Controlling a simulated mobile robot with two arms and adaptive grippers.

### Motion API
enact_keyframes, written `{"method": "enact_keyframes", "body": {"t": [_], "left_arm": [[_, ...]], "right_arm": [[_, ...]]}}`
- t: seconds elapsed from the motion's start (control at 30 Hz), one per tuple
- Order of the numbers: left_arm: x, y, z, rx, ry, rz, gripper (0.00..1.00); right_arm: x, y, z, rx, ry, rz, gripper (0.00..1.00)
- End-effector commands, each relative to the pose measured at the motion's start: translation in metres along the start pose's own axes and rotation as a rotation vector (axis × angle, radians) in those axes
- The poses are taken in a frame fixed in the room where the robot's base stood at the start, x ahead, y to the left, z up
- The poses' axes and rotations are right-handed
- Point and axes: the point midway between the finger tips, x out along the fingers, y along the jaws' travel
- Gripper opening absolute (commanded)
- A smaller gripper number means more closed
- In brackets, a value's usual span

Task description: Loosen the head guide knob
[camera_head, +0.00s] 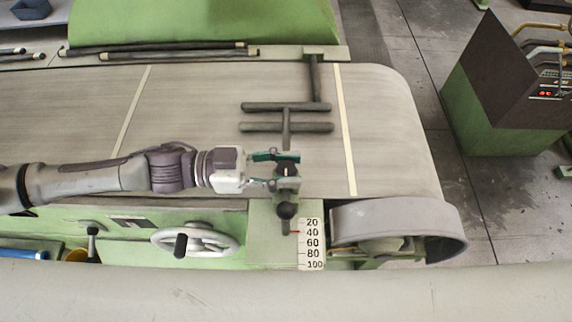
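My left gripper (285,171) reaches in from the left with its two green-tipped fingers apart. They lie on either side of the small dark head guide knob (287,172), on the guide's clamp at the near edge of the belt. I cannot tell whether the fingers press on the knob or only straddle it. The guide's dark rod (286,140) runs from the clamp to a crossbar (287,127) over the belt. Below the clamp, a dark ball-ended lever (286,211) hangs beside a white scale (312,244). My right gripper is not in view.
The grey conveyor belt (210,115) spans the middle and ends at a guarded roller (400,225) on the right. A white handwheel (195,240) sits on the green front, left of the scale. A green cabinet (500,100) stands on the floor at the right.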

Motion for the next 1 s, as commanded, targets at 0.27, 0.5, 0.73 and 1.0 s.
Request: {"method": "enact_keyframes", "body": {"t": [0.27, 0.5, 0.73, 1.0], "left_arm": [[0.000, 0.001, 0.000, -0.001, 0.001, -0.006, 0.04], [0.000, 0.002, 0.000, -0.006, 0.001, -0.070, 0.04], [0.000, 0.002, 0.001, -0.011, 0.002, -0.203, 0.04], [0.000, 0.002, 0.000, -0.013, 0.003, -0.397, 0.04]], "right_arm": [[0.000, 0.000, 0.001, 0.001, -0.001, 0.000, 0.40], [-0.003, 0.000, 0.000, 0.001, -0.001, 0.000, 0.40], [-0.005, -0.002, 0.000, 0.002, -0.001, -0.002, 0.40], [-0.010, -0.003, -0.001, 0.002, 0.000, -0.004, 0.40]]}}
